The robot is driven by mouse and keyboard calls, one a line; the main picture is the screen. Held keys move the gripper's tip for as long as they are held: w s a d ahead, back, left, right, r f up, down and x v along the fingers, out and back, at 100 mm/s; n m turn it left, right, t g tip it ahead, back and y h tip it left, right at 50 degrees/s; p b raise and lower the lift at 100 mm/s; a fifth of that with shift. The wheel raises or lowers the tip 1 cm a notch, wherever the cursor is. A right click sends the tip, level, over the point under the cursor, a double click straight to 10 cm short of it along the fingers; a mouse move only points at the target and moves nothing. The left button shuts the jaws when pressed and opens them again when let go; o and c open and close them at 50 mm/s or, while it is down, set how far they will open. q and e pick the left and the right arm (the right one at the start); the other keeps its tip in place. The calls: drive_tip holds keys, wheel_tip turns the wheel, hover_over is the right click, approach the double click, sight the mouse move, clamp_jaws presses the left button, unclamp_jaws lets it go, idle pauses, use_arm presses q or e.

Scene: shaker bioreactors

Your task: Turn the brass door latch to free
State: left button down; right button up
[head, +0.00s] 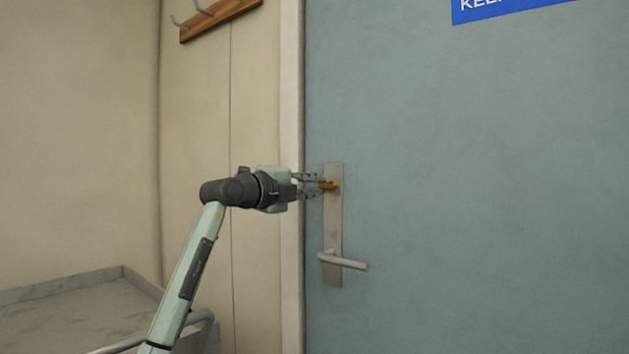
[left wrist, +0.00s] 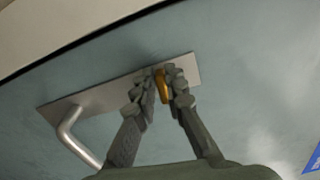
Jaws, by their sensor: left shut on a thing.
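The brass door latch (head: 329,186) sits near the top of a steel plate (head: 333,225) on the grey-green door (head: 480,200). My left gripper (head: 322,186) comes in from the left and is shut on the latch. In the left wrist view the brass latch (left wrist: 162,85) lies between the two fingertips of the left gripper (left wrist: 163,80). The fingers cover part of the latch, so its exact turn is hard to tell. My right gripper is not in view.
A lever handle (head: 343,261) sticks out from the same plate below the latch. The door frame (head: 292,120) stands left of the plate. A wooden hook rail (head: 220,18) hangs on the wall at upper left. A grey-topped surface (head: 70,310) is at lower left.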

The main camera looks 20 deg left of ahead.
use_arm(q)
drive_tip(key=shift+f+n, duration=0.1)
drive_tip(key=shift+n, duration=0.8)
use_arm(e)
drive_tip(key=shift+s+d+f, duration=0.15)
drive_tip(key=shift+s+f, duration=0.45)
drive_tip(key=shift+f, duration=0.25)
use_arm(q)
drive_tip(key=c, duration=1.6)
unclamp_jaws()
drive_tip(key=v, duration=1.2)
